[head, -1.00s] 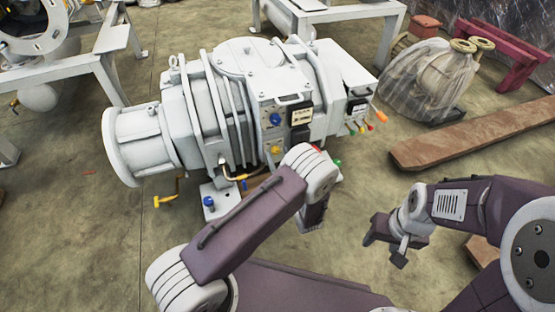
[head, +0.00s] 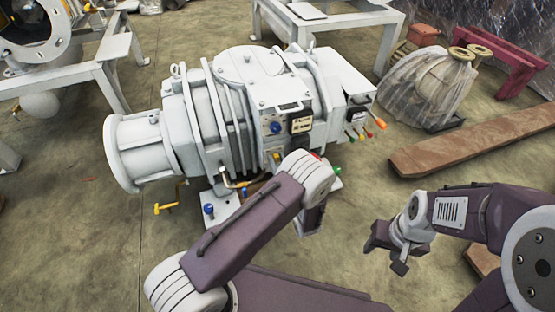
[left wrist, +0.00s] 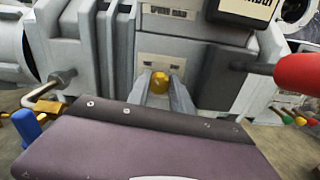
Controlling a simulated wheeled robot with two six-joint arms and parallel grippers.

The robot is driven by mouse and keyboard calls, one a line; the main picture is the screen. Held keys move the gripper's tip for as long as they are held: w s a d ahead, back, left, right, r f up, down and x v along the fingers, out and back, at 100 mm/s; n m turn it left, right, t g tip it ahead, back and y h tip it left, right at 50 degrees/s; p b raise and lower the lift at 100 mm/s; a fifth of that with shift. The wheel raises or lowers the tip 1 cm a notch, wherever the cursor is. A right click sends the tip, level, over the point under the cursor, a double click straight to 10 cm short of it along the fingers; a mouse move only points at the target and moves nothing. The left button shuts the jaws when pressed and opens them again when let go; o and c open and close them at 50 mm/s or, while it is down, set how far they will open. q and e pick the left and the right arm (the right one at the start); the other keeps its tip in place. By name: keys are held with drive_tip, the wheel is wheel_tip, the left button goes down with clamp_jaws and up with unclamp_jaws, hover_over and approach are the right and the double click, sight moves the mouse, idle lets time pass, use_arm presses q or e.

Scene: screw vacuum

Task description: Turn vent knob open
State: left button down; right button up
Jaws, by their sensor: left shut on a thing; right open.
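The white vacuum pump (head: 235,110) stands on the floor in the head view, with a control panel on its near side. A yellow knob (left wrist: 160,82) shows on this panel in the left wrist view. My left gripper (left wrist: 165,92) is shut on it, with a grey finger on each side. In the head view my left wrist hides the fingers, and a yellow spot (head: 277,156) shows just beside it. My right gripper (head: 384,255) is open and empty over the floor at the right, apart from the pump.
A red handle (left wrist: 298,72) sticks out close to the right of my gripper in the left wrist view. A blue-tipped lever (left wrist: 27,125) is at the left. A wooden beam (head: 470,142) and a plastic-wrapped item (head: 425,85) lie to the right.

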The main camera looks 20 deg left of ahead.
use_arm(q)
drive_tip(key=m+p, duration=0.3)
drive_tip(key=shift+r, duration=0.15)
drive_tip(key=m+p, duration=0.2)
drive_tip(key=m, duration=0.2)
drive_tip(key=m+p, duration=0.1)
drive_tip(key=m, duration=0.1)
drive_tip(key=m+p, duration=0.1)
drive_tip(key=m, duration=0.1)
drive_tip(key=shift+d+f+m, duration=0.1)
drive_tip(key=shift+f+m, duration=0.1)
drive_tip(key=shift+m, duration=0.1)
drive_tip(key=shift+f+m+p, duration=0.15)
drive_tip(key=shift+m+p, duration=0.15)
drive_tip(key=shift+m, duration=1.5)
drive_tip(key=c, duration=1.1)
unclamp_jaws()
drive_tip(key=shift+c, duration=0.2)
drive_tip(key=shift+d, duration=0.1)
